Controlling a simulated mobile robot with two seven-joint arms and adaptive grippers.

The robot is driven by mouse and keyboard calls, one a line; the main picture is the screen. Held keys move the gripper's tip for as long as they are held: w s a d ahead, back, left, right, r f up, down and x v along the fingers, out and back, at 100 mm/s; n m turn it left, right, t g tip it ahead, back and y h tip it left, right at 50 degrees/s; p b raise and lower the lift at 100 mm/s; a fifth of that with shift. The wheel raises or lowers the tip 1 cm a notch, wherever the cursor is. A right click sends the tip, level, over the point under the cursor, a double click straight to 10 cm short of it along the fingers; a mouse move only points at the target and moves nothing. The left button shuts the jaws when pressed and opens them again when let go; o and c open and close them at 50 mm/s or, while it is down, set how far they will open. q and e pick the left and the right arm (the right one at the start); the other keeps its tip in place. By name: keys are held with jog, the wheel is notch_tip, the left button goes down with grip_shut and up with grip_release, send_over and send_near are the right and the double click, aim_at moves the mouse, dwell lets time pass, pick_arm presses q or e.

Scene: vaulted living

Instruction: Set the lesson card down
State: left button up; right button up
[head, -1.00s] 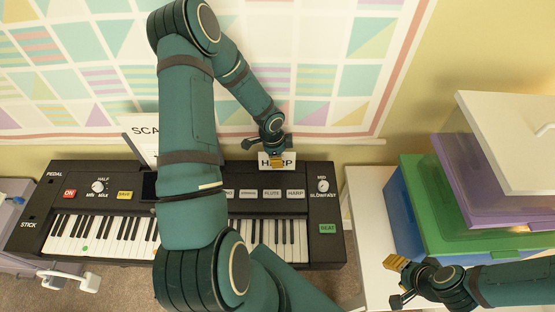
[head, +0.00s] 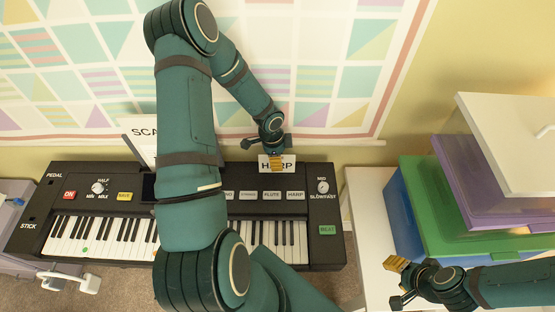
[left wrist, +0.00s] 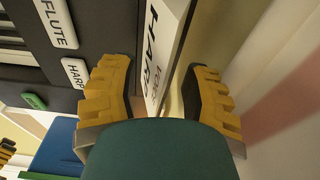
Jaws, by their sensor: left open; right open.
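The lesson card (head: 288,164) is a small white card reading HARP at the back edge of the black keyboard (head: 325,211), by its right part. My left gripper (head: 263,154) is at the card, its yellow finger pad covering part of the lettering. In the left wrist view the card (left wrist: 160,55) stands between the two spread yellow-padded fingers, with a gap to the right finger; contact on the left side is unclear. The card's lower end is hidden by the gripper. My right gripper (head: 396,282) is open and empty at the lower right.
A white card reading SCA (head: 139,133) stands behind the keyboard, partly hidden by my left arm. Blue, green and purple bins (head: 440,205) with a white lid stand at right. A patterned hanging (head: 80,60) covers the wall close behind the keyboard.

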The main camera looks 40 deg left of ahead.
pick_arm(q)
jog(key=r, duration=0.3)
jog(key=r+p, duration=0.1)
jog(key=r, duration=0.3)
jog(key=s+a+r, duration=0.1)
jog(key=r, duration=0.2)
jog(key=shift+r+p, duration=0.3)
jog(key=shift+p, duration=0.05)
jog(key=s+d+f+n+h, duration=0.1)
jog(key=d+n, duration=0.3)
jog(key=d, duration=0.5)
jog(key=s+d+f+n+h, duration=0.1)
jog(key=s+d+f+n, duration=0.2)
jog(key=d, duration=0.6)
jog(key=s+d+f+n+t+h, duration=0.1)
jog(key=s+d+f+n, duration=0.2)
jog(key=d, duration=0.6)
jog(key=shift+d+f+n, duration=0.2)
jog(key=shift+f+n, duration=0.1)
jog(key=shift+n, duration=0.6)
jog(key=shift+s, duration=0.1)
